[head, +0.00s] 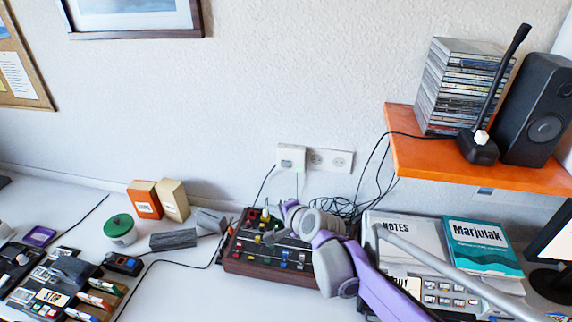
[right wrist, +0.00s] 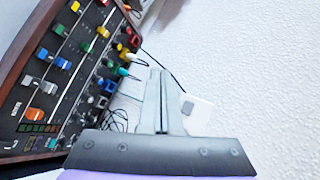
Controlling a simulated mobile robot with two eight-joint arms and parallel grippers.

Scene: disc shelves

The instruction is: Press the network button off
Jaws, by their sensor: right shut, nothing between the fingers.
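A white wall plate (head: 290,157) with a small grey square button is on the wall behind the mixer. It also shows in the right wrist view (right wrist: 200,112), to the right of my fingers, with its grey button (right wrist: 187,108). I cannot read any label on it. My right gripper (head: 296,181) is shut and empty, in front of the wall just below the plate. Its closed fingers fill the middle of the right wrist view (right wrist: 158,78). I cannot tell whether they touch anything. My left gripper is not in view.
A mixer (head: 262,262) with coloured knobs lies below my right arm. A white socket (head: 330,160) is right of the plate, with loose black cables below. An orange shelf (head: 430,170) at right holds discs (head: 462,85), a black antenna device (head: 478,150) and a speaker (head: 538,110).

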